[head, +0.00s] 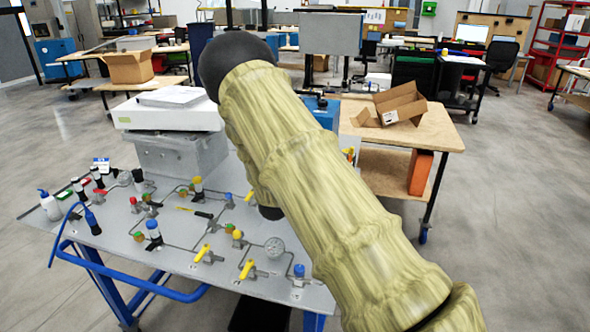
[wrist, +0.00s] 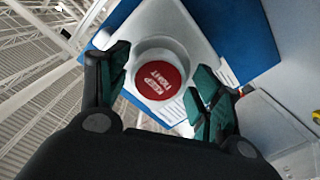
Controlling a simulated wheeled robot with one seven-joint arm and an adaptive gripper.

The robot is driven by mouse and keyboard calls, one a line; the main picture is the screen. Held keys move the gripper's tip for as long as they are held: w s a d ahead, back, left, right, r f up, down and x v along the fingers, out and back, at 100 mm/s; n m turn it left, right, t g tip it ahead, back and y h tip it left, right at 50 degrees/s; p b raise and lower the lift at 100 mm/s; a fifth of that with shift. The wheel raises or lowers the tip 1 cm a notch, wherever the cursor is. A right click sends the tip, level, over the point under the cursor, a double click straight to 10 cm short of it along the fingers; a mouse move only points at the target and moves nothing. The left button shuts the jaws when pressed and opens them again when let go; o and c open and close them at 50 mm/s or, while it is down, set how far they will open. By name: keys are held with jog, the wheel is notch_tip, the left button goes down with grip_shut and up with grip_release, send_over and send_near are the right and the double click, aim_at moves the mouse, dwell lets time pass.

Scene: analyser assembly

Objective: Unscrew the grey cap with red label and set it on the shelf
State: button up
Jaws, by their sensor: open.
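The grey cap, pale and round with a red "KEEP TIGHT" label (wrist: 161,80), sits on a white and blue body (wrist: 245,48) in the wrist view. My gripper (wrist: 162,63) is open, with one dark green finger on each side of the cap. The left finger is close to the cap's edge; I cannot tell whether either finger touches it. In the head view my arm's pale green sleeve crosses the middle and hides my gripper and the cap. A wooden stand (head: 437,131) with a lower shelf (head: 383,172) is behind my arm.
A grey panel table (head: 180,255) with several valves, knobs and bottles is at the left. A grey bin and white box (head: 166,116) stand at its back. An open cardboard box (head: 400,103) lies on the stand, and an orange block (head: 420,172) is on its shelf. The right floor is clear.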

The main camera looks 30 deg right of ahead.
jog(key=shift+r, duration=0.1)
jog(key=m+b, duration=2.4)
jog(key=shift+r, duration=0.25)
jog(key=shift+c, duration=0.5)
